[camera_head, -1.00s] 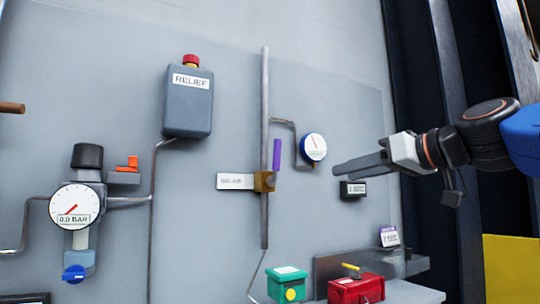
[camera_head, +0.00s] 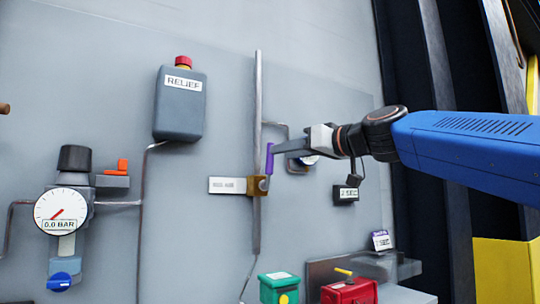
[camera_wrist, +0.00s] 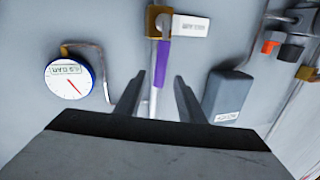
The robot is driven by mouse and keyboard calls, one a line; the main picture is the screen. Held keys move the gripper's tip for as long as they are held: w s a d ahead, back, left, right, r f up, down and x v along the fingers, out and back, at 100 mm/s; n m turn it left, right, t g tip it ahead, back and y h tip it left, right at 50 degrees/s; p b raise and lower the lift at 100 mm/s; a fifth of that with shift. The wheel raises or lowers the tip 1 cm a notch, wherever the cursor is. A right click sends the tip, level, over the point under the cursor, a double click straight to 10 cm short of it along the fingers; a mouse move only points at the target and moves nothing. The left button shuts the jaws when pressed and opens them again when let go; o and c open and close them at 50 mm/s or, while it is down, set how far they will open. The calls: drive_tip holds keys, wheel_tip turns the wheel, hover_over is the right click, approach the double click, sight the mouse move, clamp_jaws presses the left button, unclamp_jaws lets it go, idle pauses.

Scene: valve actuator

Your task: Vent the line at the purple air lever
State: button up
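The purple air lever (camera_head: 269,159) points up from a brass valve body (camera_head: 257,186) on a vertical grey pipe in the head view. In the wrist view the purple lever (camera_wrist: 162,63) hangs down in the picture from the brass valve (camera_wrist: 155,22). My gripper (camera_head: 275,149) comes in from the right, its tips close by the lever's upper part. In the wrist view my gripper (camera_wrist: 157,76) has its fingers spread, with the lever's free end showing between them. I cannot tell whether they touch it.
A round gauge (camera_wrist: 70,79) sits beside the lever, partly hidden by my gripper in the head view. The grey RELIEF box (camera_head: 181,104) with a red button is on the left. A pressure gauge (camera_head: 61,212) reads 0.0 BAR. Green (camera_head: 279,288) and red boxes (camera_head: 349,292) stand below.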

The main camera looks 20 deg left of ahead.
sight(270, 172)
drive_tip(key=x, duration=0.6)
drive_tip(key=shift+w+a, duration=0.15)
drive_tip(key=shift+a, duration=0.15)
clamp_jaws()
